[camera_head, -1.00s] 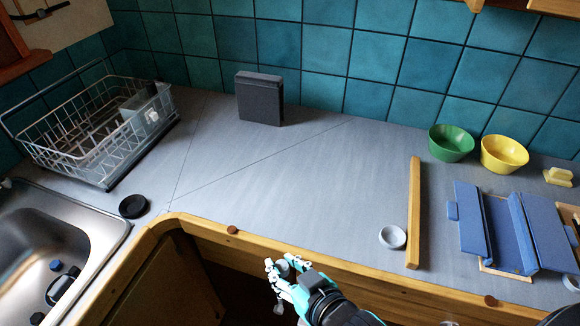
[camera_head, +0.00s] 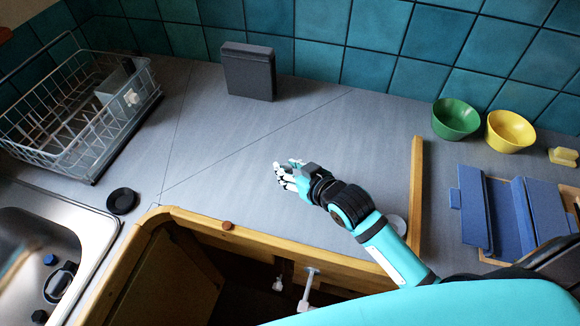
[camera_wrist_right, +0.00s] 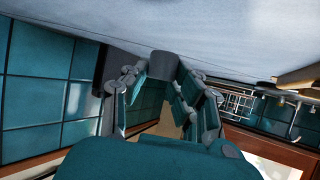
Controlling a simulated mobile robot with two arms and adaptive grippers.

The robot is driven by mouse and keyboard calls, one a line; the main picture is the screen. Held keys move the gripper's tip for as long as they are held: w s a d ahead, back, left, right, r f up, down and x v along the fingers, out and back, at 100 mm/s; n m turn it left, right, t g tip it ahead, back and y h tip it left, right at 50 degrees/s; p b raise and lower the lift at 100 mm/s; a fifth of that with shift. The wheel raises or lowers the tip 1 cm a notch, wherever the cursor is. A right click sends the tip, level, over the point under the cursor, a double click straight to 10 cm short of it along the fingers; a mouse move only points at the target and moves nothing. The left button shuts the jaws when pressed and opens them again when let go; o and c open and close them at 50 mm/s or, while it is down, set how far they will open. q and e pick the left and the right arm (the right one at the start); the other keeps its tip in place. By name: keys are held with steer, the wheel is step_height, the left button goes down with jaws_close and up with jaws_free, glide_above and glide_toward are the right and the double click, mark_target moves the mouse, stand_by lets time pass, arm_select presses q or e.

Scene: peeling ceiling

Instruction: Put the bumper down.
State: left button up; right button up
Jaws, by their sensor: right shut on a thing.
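The bumper looks to be the small grey round piece (camera_wrist_right: 164,65) between the fingers of my right gripper in the right wrist view. My right gripper (camera_head: 284,177) is shut on it and is over the grey counter (camera_head: 230,150) in the head view, a little behind the front wooden edge. There the fingers hide most of the bumper. The bumper's end is close to the counter surface in the wrist view; I cannot tell whether it touches. My left gripper is not in view.
A dark grey box (camera_head: 249,71) stands near the tiled wall. A dish rack (camera_head: 70,120), a black disc (camera_head: 122,201) and the sink (camera_head: 50,225) are left. A wooden strip (camera_head: 416,190), green bowl (camera_head: 455,118), yellow bowl (camera_head: 510,131) and blue case (camera_head: 475,215) are right. The middle counter is clear.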

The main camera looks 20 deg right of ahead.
mark_target(290, 172)
steer(key=shift+w+d, duration=0.35)
steer(key=shift+w, duration=0.3)
step_height(290, 172, down, 3)
steer(key=shift+p, duration=0.55)
steer(key=shift+f, duration=0.3)
steer(key=shift+f, duration=0.15)
steer(key=o, duration=1)
steer(key=b+v, duration=0.1)
steer(key=v, duration=1.1)
steer(key=shift+r+b, duration=0.25)
steer(key=shift+b, duration=0.15)
